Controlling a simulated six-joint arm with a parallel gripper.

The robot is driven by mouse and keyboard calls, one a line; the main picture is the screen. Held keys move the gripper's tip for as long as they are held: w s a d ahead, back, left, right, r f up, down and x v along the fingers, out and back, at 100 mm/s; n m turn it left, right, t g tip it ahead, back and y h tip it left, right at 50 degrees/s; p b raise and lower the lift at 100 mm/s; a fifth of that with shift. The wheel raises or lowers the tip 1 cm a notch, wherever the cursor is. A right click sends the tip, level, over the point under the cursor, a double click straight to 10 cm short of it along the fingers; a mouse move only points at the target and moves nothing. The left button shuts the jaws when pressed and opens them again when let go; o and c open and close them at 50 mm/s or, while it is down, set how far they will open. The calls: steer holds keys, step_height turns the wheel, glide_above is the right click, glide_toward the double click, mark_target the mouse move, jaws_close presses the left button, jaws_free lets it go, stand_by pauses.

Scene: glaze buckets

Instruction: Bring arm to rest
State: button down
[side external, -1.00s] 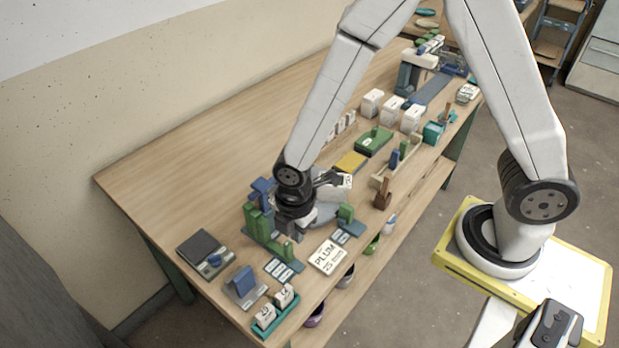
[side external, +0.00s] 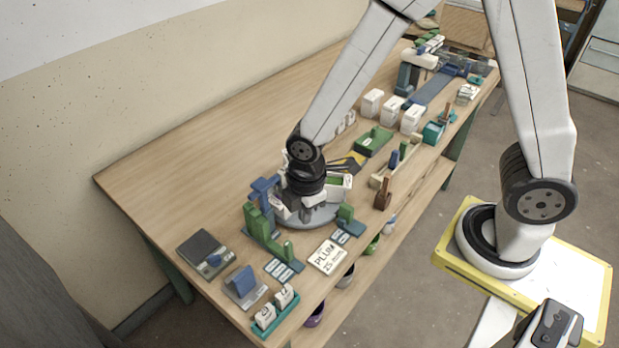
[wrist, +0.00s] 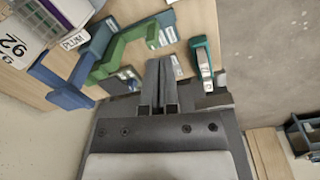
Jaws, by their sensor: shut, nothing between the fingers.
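My gripper (wrist: 160,85) shows in the wrist view with its two grey fingers together and nothing between them. In the side view, my wrist is low over the near part of the bench (side external: 190,155), above a round grey disc (side external: 318,222). The fingertips are hard to make out there. A green bracket (wrist: 110,58) and a blue bracket (wrist: 62,92) lie left of the fingers in the wrist view.
Near the disc in the side view are the green and blue stands (side external: 260,225), a PLUM 25 mm card (side external: 327,257), a scale (side external: 203,250) and a teal tray (side external: 275,317). White boxes (side external: 391,110) stand farther back. The bench's left rear is clear.

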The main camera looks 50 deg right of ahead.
steer(key=s+d+r+m+t, duration=0.2)
steer(key=d+r+m, duration=0.4)
steer(key=d+m, duration=0.5)
steer(key=s+m, duration=0.1)
steer(key=m, duration=0.2)
steer(key=shift+r+m, duration=0.4)
